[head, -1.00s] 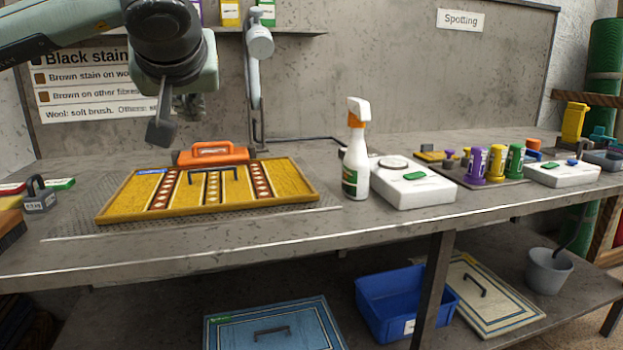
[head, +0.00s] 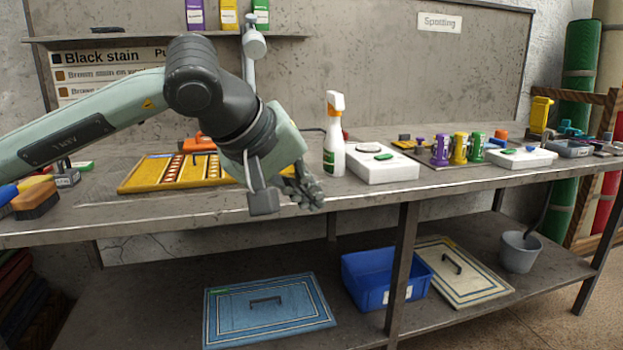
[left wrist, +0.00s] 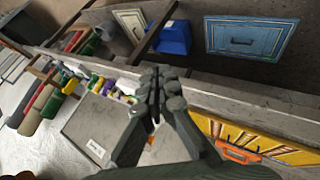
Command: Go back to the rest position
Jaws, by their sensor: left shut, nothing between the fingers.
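My left arm reaches in from the left in the head view. Its gripper (head: 290,200) hangs in front of the bench edge, clear of the bench top. In the left wrist view the gripper's fingers (left wrist: 158,92) are together with nothing between them. The yellow patterned rug sample (head: 150,178) lies on the bench behind the arm, partly hidden by it; it also shows in the left wrist view (left wrist: 270,148). My right gripper is not in view.
A white spray bottle (head: 334,150) and a white box (head: 385,168) stand right of the gripper. Coloured bottles (head: 460,148) stand farther right. On the lower shelf are a blue panel (head: 268,318), a blue bin (head: 375,265) and a grey bucket (head: 520,252). Open room lies before the bench.

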